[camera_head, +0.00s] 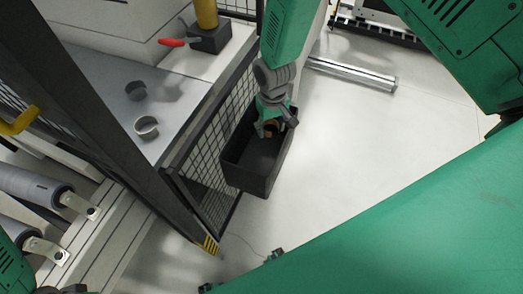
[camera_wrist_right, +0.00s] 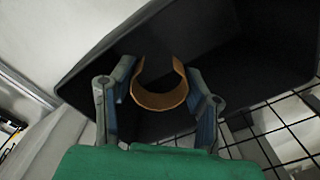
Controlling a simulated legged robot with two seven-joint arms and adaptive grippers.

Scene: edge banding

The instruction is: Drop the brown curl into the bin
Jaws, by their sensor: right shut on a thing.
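The brown curl (camera_wrist_right: 160,98) is an open ring-like strip, held between the two fingers of my right gripper (camera_wrist_right: 160,100) in the right wrist view. In the head view my right gripper (camera_head: 270,126) points down over the far part of the black bin (camera_head: 247,178), and a bit of the brown curl (camera_head: 271,129) shows at its fingertips. The right gripper is shut on the curl. The dark bin (camera_wrist_right: 240,60) fills much of the wrist view behind the curl. Part of my left arm shows at the bottom left corner of the head view; its fingers are not clear.
Two grey curls (camera_head: 147,127) lie on the grey table (camera_head: 105,85) at left. A red-handled tool (camera_head: 175,42) and a yellow cylinder (camera_head: 206,12) are at the back. A black mesh fence (camera_head: 212,165) stands beside the bin.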

